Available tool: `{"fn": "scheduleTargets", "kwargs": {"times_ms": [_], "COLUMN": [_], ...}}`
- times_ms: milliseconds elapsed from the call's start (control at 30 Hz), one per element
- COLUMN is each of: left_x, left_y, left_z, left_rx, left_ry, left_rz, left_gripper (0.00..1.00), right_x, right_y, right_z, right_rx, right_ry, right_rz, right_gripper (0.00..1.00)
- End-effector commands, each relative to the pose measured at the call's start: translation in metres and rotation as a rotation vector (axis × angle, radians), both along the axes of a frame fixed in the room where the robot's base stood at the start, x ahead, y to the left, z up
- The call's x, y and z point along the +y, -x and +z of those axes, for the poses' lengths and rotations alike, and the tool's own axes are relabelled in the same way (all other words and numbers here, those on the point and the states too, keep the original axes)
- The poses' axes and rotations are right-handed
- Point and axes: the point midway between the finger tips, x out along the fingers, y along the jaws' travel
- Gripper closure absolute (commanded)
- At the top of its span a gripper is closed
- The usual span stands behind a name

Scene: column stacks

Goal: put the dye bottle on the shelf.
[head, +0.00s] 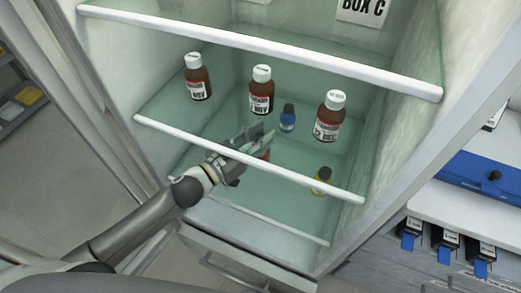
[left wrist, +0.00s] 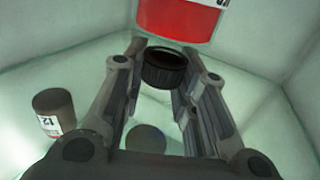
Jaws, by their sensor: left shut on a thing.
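My right gripper is not in view.
Brown white-capped bottles stand at left (head: 198,82), middle (head: 261,94) and right (head: 329,119). A blue bottle (head: 288,121) is near the gripper. A yellow bottle (head: 319,178) is at the front rail. An upper shelf rail (head: 265,45) runs overhead; walls close both sides.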

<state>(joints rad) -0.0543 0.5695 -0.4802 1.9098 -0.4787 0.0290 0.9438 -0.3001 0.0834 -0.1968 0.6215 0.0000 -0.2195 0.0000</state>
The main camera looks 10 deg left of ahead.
Motion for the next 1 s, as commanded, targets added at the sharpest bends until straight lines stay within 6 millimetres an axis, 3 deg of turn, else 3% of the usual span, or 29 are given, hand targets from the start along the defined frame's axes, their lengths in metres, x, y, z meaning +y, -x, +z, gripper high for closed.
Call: {"fn": "scheduleTargets", "kwargs": {"times_ms": [33,233,433,867,900,1000], "left_x": [0.000,0.000,0.000,-0.001,-0.001,-0.001], "left_y": [0.003,0.003,0.004,0.000,0.000,0.000], "left_z": [-0.018,-0.032,-0.063,-0.069,-0.070,-0.070], "left_rx": [0.014,0.011,0.012,0.011,0.012,0.012], "left_ry": [0.003,0.002,0.004,0.001,0.000,0.000], "left_rz": [0.003,0.002,0.002,0.000,0.000,0.000], "left_gripper": [1.00,1.00,1.00,1.00,0.71,0.59], "right_x": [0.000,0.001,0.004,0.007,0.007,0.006], "right_y": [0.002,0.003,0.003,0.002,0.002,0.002], "right_z": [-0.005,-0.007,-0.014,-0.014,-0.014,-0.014], "right_rx": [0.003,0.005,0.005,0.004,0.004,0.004], "right_ry": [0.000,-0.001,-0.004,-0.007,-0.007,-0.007], "right_rz": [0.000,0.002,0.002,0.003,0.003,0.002], "right_gripper": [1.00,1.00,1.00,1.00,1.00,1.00]}}
